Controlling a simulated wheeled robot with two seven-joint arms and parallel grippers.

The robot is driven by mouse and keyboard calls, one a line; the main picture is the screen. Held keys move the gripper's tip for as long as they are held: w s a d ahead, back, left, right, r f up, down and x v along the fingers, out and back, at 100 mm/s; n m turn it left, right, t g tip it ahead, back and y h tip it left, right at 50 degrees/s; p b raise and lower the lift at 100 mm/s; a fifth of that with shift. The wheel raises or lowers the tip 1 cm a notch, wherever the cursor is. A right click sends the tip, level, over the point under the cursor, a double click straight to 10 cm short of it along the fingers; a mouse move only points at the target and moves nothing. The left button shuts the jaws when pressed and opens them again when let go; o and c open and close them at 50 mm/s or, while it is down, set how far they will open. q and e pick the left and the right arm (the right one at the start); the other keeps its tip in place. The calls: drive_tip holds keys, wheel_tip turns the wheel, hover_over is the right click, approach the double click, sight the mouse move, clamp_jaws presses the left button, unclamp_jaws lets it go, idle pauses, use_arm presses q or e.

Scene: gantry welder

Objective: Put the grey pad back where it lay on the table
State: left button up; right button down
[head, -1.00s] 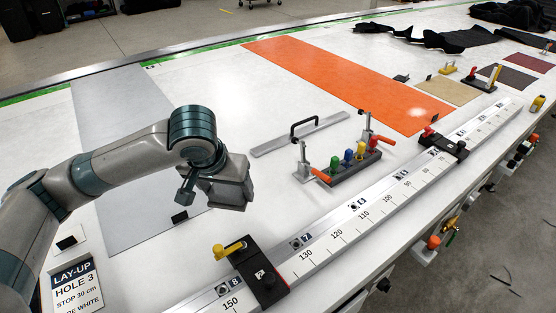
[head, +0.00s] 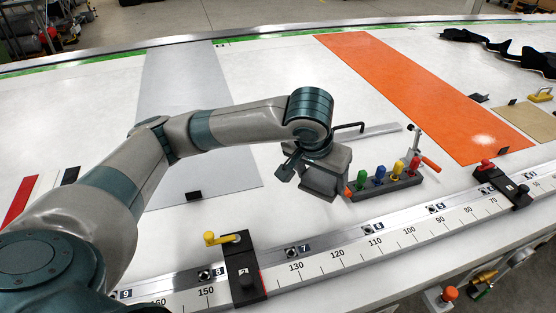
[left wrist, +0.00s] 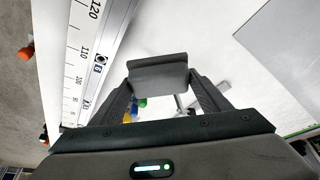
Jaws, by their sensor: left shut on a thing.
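My left gripper (head: 322,178) is shut on the grey pad (left wrist: 158,75). In the left wrist view the dark grey pad spans the gap between the two fingers. In the head view the gripper hangs above the white table, and the pad is hard to tell apart from the grey jaws. The white table (head: 275,215) is bare below and left of the gripper. My right gripper is not in view.
A ruled metal rail (head: 340,256) runs along the table's front edge, with a black stop (head: 243,268) bearing a yellow lever. A light grey sheet (head: 185,90) lies at left and an orange sheet (head: 400,90) at right. A handled straightedge (head: 375,132) lies behind the gripper.

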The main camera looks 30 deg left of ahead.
use_arm(q)
drive_tip(key=shift+w, duration=0.1)
drive_tip(key=shift+w+a+f+m, duration=0.2)
drive_tip(key=shift+w+a+m, duration=0.2)
drive_tip(key=shift+w+a, duration=0.05)
drive_tip(key=w+a+m+g+h+b, duration=0.1)
drive_tip(key=w+a+m+h, duration=0.2)
drive_tip(key=w+a+m, duration=0.4)
drive_tip(key=w+a, duration=0.1)
drive_tip(key=a, duration=0.2)
drive_tip(key=shift+w+f+b, duration=0.15)
drive_tip(key=shift+w+b, duration=0.15)
drive_tip(key=shift+w, duration=0.05)
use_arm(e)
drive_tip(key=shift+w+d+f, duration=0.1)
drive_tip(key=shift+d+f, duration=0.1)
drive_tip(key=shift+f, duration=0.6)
use_arm(q)
drive_tip(key=shift+a, duration=0.1)
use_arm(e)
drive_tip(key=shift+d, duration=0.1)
